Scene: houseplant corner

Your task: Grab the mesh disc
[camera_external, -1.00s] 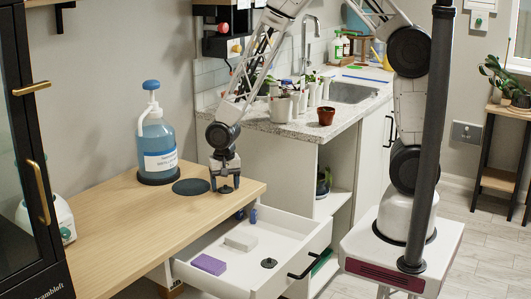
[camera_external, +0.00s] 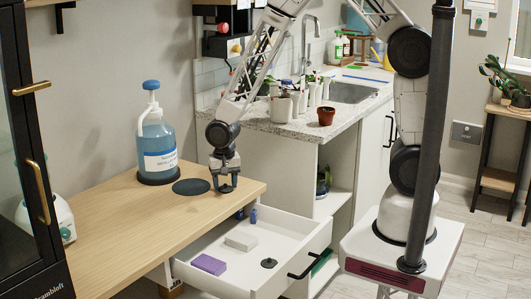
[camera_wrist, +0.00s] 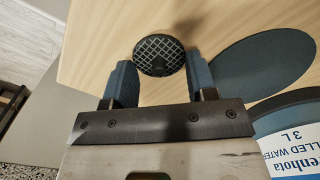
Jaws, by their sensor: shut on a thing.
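The mesh disc (camera_wrist: 158,55) is a small dark round piece with a pale grid on its face. In the wrist view it sits between the two blue-grey fingers of my gripper (camera_wrist: 160,68), which are shut on it. In the external view my gripper (camera_external: 225,187) is low over the right end of the wooden table top (camera_external: 130,215), pointing down. There the mesh disc cannot be told apart from the dark fingertips. I cannot tell whether it still touches the table.
A flat dark round pad (camera_external: 191,187) lies left of my gripper, with a blue pump bottle (camera_external: 157,146) behind it. An open white drawer (camera_external: 218,283) below holds a purple block (camera_external: 209,264), a whitish block (camera_external: 241,241) and a small black piece (camera_external: 269,263).

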